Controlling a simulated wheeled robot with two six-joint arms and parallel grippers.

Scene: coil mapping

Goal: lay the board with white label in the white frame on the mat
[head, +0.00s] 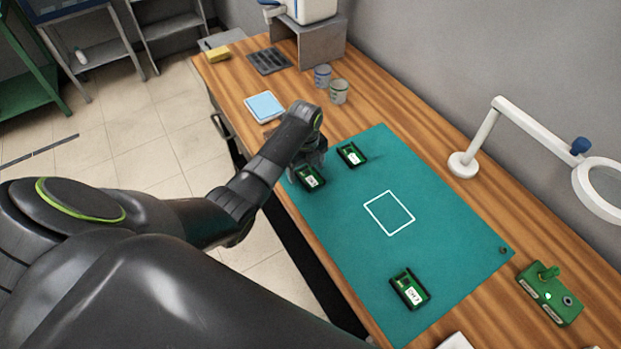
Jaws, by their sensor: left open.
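The green mat (440,215) lies on the wooden table with an empty white frame (389,213) outlined near its middle. Three small green boards in dark holders lie on the mat, and each shows a whitish patch. One board (310,178) is at the mat's left edge, a second board (352,154) is just right of it, and a third board (410,289) is near the front. Which one the task means is hard to tell at this size. My left gripper (314,168) is open, right at the left-edge board and partly covering it. Whether it touches is unclear. My right gripper is out of view.
A magnifier lamp (463,165) stands behind the mat, and a green device (550,293) is at the right. Two cups (339,91), a blue-topped pad (264,107) and a dark tray (269,61) are at the far left. The mat around the frame is clear.

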